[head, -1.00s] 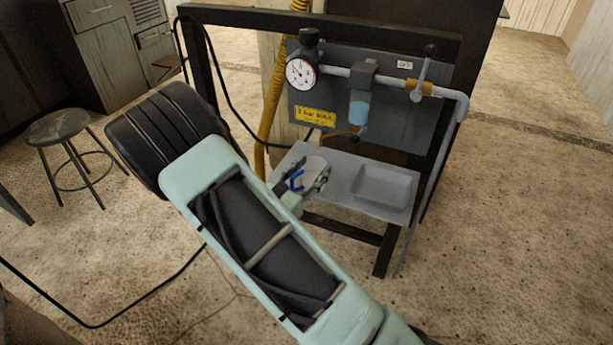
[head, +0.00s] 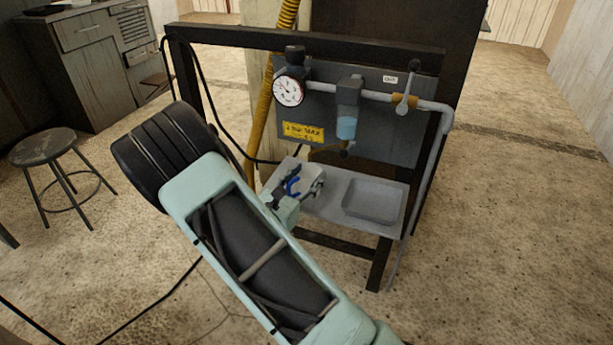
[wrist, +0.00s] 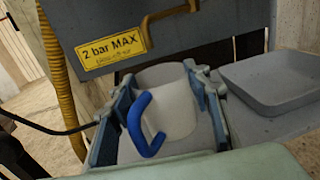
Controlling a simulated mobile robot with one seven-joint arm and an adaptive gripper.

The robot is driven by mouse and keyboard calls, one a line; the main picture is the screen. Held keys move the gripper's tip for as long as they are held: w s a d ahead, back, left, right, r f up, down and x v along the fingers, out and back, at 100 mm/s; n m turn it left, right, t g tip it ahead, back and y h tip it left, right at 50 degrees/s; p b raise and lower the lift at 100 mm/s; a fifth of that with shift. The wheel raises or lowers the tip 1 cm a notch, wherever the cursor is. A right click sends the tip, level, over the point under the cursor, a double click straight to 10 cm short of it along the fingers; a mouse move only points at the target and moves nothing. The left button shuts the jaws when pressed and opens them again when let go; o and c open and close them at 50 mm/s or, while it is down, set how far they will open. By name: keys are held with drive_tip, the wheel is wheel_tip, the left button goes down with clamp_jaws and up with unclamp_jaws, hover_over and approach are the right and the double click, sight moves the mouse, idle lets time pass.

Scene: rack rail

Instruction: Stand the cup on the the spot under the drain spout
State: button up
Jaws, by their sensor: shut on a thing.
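The cup (wrist: 178,105) is pale grey-white with a blue handle, upright or nearly so. It also shows, partly covered, in the head view (head: 312,176). My gripper (wrist: 165,100) is shut on it, with one finger on each side and the handle facing the wrist camera. In the head view my gripper (head: 298,186) is over the left part of the grey shelf (head: 333,196). I cannot tell whether the cup touches the shelf. The brass drain spout (head: 344,148) hangs below the blue filter bowl, above and behind the cup. The spot under it cannot be made out.
A shallow grey tray (head: 373,203) is on the shelf right of the cup. Behind is a grey panel (wrist: 205,35) with a yellow "2 bar MAX" label (head: 303,132). A gauge (head: 289,92) and valve lever (head: 405,94) sit above. A dark frame surrounds the rack.

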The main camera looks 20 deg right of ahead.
drive_tip(key=shift+f+b, duration=0.35)
drive_tip(key=shift+f, duration=0.25)
drive_tip(key=o, duration=1.2)
drive_tip(key=shift+o, duration=0.2)
